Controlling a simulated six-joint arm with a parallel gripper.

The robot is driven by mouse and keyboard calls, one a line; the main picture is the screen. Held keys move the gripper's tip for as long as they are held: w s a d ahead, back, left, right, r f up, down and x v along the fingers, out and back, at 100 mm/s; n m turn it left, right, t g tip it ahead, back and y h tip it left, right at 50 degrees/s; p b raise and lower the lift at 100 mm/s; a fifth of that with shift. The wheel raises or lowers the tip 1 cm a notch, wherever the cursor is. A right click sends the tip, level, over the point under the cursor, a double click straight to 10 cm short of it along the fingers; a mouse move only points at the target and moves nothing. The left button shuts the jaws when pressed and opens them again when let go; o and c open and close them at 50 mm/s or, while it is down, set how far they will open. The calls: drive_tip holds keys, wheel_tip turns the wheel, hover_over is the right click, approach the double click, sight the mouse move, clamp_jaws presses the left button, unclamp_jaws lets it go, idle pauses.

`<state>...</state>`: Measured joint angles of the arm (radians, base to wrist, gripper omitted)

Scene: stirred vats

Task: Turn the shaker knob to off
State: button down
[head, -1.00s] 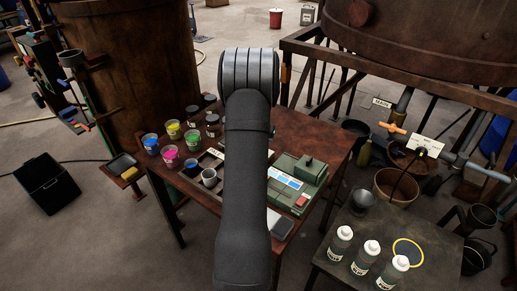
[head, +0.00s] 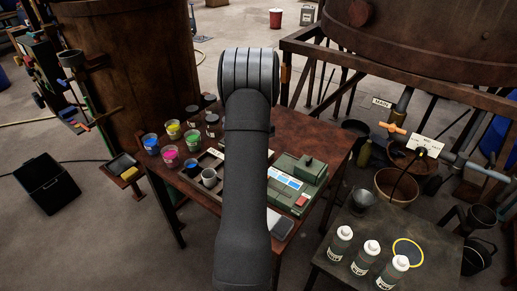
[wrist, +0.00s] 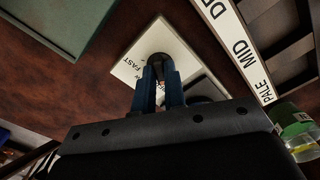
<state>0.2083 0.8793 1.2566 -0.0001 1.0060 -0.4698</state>
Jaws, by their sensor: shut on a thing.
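The dark shaker knob (wrist: 159,61) sits on a pale square plate in the wrist view. The plate (wrist: 132,72) carries printed words, of which "FAST" is readable near its left corner. My gripper (wrist: 161,66) has its two blue fingers closed around the knob, one on each side. The fingers cover part of the knob and of the plate's lettering, so I cannot tell which mark the knob points to. In the head view my own arm hides the gripper and the knob.
A strip marked "PALE", "MID" and more (wrist: 245,50) lies right of the plate. On the brown table (head: 300,135) stand several colour cups (head: 170,152) and a green box instrument (head: 297,178). Three bottles stand on a side table (head: 335,262).

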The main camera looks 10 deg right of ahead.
idle(0.4)
drive_tip(key=c, duration=1.5)
unclamp_jaws()
drive_tip(key=shift+r, duration=0.1)
wheel_tip(320, 180, up, 17)
drive_tip(key=shift+r, duration=0.15)
wheel_tip(320, 180, down, 18)
drive_tip(key=shift+r, duration=0.25)
